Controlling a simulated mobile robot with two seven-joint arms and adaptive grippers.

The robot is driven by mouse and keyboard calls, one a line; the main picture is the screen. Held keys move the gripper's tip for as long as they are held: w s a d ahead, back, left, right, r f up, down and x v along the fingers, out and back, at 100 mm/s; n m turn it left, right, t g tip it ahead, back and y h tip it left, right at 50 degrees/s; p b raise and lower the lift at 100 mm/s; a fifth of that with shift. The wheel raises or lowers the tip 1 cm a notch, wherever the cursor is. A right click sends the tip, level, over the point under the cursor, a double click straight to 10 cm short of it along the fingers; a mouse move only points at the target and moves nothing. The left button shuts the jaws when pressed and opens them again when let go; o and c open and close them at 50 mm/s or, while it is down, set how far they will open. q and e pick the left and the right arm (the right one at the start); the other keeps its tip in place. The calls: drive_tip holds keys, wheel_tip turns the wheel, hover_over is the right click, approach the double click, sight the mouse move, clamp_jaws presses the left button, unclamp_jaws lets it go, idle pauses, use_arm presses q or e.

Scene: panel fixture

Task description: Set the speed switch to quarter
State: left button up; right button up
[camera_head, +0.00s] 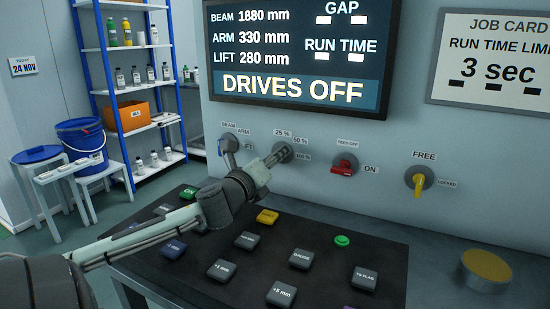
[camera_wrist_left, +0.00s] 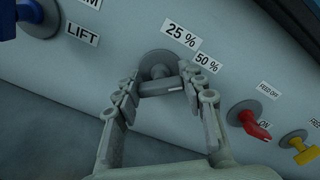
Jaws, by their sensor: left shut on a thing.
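The speed switch is a grey rotary knob (camera_head: 283,152) on the panel wall, with labels 25 %, 50 % and 100 % around its right side. It also shows in the left wrist view (camera_wrist_left: 157,66), where its grey bar handle lies between my fingertips. My left gripper (camera_head: 276,159) reaches it from below and is shut on the handle, with one finger at each end in the left wrist view (camera_wrist_left: 160,92). The fingers partly cover the handle, and I cannot tell for certain which label it points at. My right gripper is not in view.
A beam/arm/lift selector (camera_head: 230,145) is left of the switch. A red feed switch (camera_head: 343,167) and a yellow free/locked switch (camera_head: 418,184) are to the right. The screen (camera_head: 295,88) reads DRIVES OFF. A button console (camera_head: 330,262) lies below my arm.

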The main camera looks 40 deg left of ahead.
use_arm(q)
drive_tip(key=n, duration=0.4)
drive_tip(key=shift+n, duration=0.3)
drive_tip(key=shift+f+n, duration=0.1)
drive_tip(key=shift+n, duration=1.9)
drive_tip(key=o, duration=1.2)
drive_tip(key=s, duration=0.1)
hover_over(250, 212)
